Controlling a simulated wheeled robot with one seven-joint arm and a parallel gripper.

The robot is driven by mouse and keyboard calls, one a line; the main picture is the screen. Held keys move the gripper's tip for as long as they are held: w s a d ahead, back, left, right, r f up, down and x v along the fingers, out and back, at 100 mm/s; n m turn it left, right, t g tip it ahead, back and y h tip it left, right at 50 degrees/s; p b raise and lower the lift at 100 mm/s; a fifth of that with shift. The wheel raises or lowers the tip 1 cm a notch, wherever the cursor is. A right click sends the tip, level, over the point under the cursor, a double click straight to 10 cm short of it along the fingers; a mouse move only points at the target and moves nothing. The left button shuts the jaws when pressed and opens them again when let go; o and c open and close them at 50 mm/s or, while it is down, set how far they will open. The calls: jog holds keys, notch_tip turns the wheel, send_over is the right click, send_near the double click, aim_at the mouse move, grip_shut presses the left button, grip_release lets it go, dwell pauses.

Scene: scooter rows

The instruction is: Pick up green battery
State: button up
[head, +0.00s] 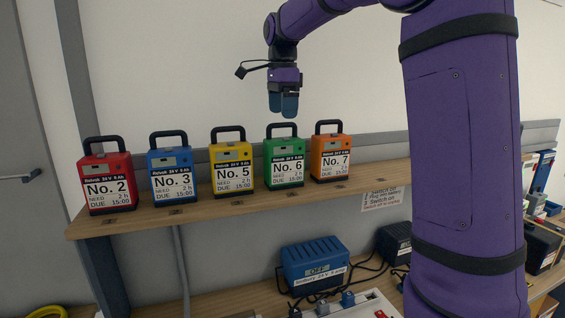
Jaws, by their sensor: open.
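The green battery (284,163) stands upright on a wooden shelf, with a black carry handle on top and a label reading No. 6. It is between the yellow battery (232,167) and the orange battery (330,157). My gripper (284,113) points down above the green battery, its blue fingers apart from the handle or close over it; the exact gap is hard to judge. My gripper is open and holds nothing.
A red battery (107,183) and a blue battery (172,175) stand further left on the shelf (128,218). Below are a blue charger box (315,262), cables and a power strip. The wall above the batteries is clear. My purple arm covers the right side.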

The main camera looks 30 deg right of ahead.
aim_at(284, 155)
jog(key=shift+d+f, duration=0.2)
jog(key=shift+f, duration=3.65)
jog(key=shift+c, duration=0.4)
jog(key=shift+r, duration=0.1)
grip_shut()
